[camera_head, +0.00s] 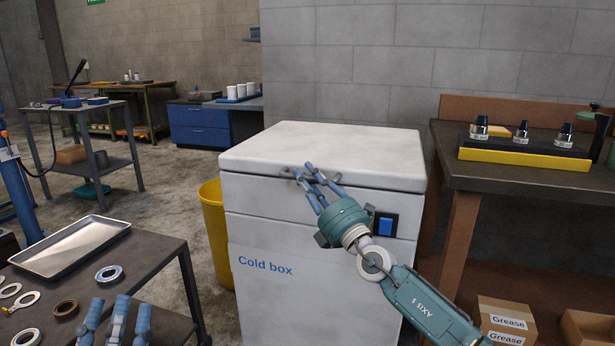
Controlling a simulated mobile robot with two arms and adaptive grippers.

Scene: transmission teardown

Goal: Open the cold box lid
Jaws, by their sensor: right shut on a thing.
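The white cold box (262,305) stands in the middle, with "Cold box" in blue letters on its front. Its lid (325,147) lies flat on top and is closed, with a thin seam below its front edge. My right gripper (303,175) reaches in from the lower right, its blue fingers shut at a small metal handle (286,173) on the lid's front face. The fingers hide most of that handle. My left gripper (117,322) shows only as blue fingers at the bottom left, away from the box; its opening is unclear.
A blue switch (385,224) is on the box front. A yellow bin (212,225) stands left of the box. A dark table with a metal tray (72,247) and several rings is at the lower left. A workbench (455,172) stands close on the right, with "Grease" cartons (506,322) below.

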